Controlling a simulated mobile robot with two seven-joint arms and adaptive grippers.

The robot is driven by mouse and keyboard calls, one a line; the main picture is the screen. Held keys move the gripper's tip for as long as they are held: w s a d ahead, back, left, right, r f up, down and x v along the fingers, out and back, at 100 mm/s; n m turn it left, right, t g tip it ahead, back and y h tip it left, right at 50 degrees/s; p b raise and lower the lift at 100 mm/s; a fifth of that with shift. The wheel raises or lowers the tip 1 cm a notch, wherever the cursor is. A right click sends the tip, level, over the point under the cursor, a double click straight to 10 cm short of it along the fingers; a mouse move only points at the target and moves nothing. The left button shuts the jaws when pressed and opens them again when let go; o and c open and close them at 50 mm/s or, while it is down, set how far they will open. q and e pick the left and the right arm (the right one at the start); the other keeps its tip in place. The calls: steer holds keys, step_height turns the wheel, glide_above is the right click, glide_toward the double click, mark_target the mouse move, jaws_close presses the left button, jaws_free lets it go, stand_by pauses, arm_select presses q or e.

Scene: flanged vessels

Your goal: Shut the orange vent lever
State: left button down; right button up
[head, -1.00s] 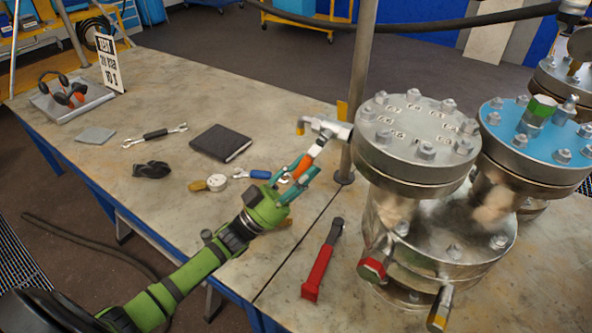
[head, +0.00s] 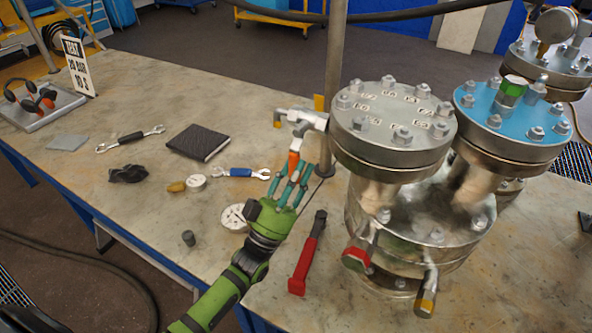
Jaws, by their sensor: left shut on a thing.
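The orange vent lever (head: 293,160) hangs from a silver valve (head: 303,121) on the left side of the nearest flanged vessel (head: 392,135). It points almost straight down in the picture. My left gripper (head: 293,179) has its teal fingers shut around the lever's lower part and hides that end. My green arm reaches up to it from the bottom. My right gripper is not in view.
A red-handled wrench (head: 305,262) lies right of my left arm. A vertical post (head: 332,95) stands behind the valve. A second vessel with a blue lid (head: 512,125) stands at right. A black notebook (head: 198,142) and several tools lie at left.

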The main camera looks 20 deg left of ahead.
arm_select(q)
steer(key=shift+r, duration=0.2)
steer(key=c, duration=0.9)
jaws_free()
steer(key=shift+o, duration=0.2)
steer(key=shift+s+f, duration=0.1)
steer(key=shift+f, duration=0.15)
steer(key=v, duration=1.1)
steer(key=shift+s+f, duration=0.2)
steer(key=shift+f, duration=0.05)
steer(key=shift+a, duration=0.15)
